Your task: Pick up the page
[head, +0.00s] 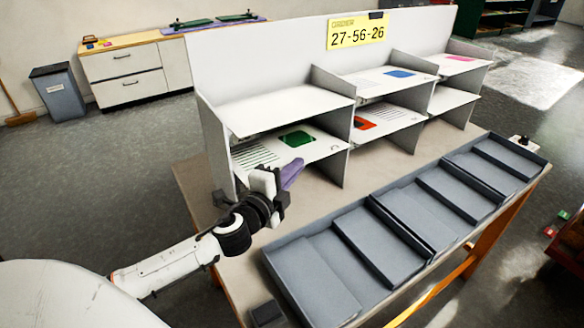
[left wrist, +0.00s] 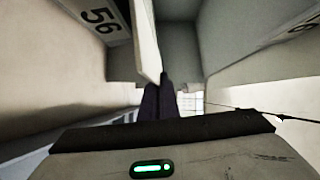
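A collating rack (head: 270,65) stands on the table with white shelves in two tiers. A white page with a green patch (head: 297,139) and printed lines lies in its lower left compartment. Other pages show a red-orange patch (head: 363,123), a blue patch (head: 400,73) and a pink patch (head: 460,58). My left gripper (head: 292,172) is at the front edge of the lower left shelf, by the green-patch page. In the left wrist view its dark purple fingers (left wrist: 160,100) are together beside the end of a white slab (left wrist: 146,40). Whether paper is between them is unclear. My right gripper is out of view.
A grey tray (head: 365,205) with several sloped compartments lies along the table's front. A yellow sign (head: 358,32) reading 27-56-26 is on the rack. Upright dividers (head: 333,85) flank the compartments. Bare table (head: 420,150) lies between rack and tray.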

